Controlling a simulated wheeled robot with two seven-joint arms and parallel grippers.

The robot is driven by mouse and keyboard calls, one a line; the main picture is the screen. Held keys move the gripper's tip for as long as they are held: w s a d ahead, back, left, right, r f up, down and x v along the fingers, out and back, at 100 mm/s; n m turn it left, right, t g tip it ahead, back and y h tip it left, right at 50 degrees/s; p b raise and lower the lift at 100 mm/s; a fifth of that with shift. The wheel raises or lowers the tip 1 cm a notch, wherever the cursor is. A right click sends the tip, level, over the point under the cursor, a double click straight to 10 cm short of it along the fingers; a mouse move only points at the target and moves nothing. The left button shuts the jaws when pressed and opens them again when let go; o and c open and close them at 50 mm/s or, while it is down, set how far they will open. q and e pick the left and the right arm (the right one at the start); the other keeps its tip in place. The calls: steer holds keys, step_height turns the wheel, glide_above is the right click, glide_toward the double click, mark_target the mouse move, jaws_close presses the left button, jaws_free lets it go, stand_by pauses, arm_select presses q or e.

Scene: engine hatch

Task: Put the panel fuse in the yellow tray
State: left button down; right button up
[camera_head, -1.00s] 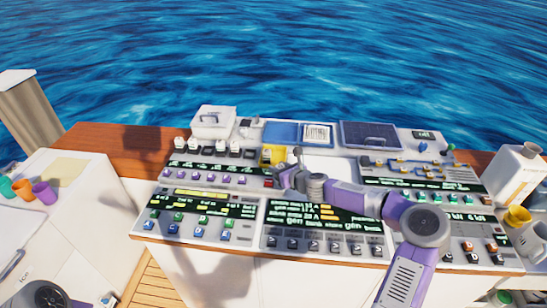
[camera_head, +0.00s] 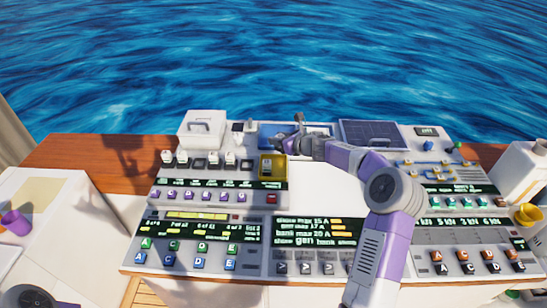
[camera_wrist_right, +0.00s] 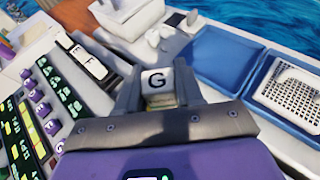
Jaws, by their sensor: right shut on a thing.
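My right gripper (camera_head: 288,142) reaches over the back of the console, near the blue tray and just behind the yellow tray. In the wrist view the right gripper (camera_wrist_right: 158,92) is shut on a small white block marked G (camera_wrist_right: 156,80), which looks like a panel fuse. The yellow tray (camera_head: 284,170) sits at the right end of the fuse rows. A small pale item (camera_head: 267,166) shows inside it, too small to identify. White fuses (camera_head: 215,157) stand in a row left of the tray, with dark empty-looking slots between. My left gripper is out of view.
A blue tray (camera_head: 270,136) and a dark panel (camera_head: 372,134) lie along the back. A purple cup (camera_head: 16,222) and a yellow mug (camera_head: 528,214) stand at the sides.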

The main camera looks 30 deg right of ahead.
steer(key=f, duration=0.3)
steer(key=shift+w+f+b, duration=0.2)
steer(key=shift+b, duration=0.15)
steer(key=shift+s+f, duration=0.1)
steer(key=shift+f, duration=0.45)
step_height(320, 180, down, 3)
steer(key=shift+r+b, duration=0.1)
steer(key=shift+b, duration=0.65)
steer(key=shift+r, duration=0.1)
steer(key=o, duration=1)
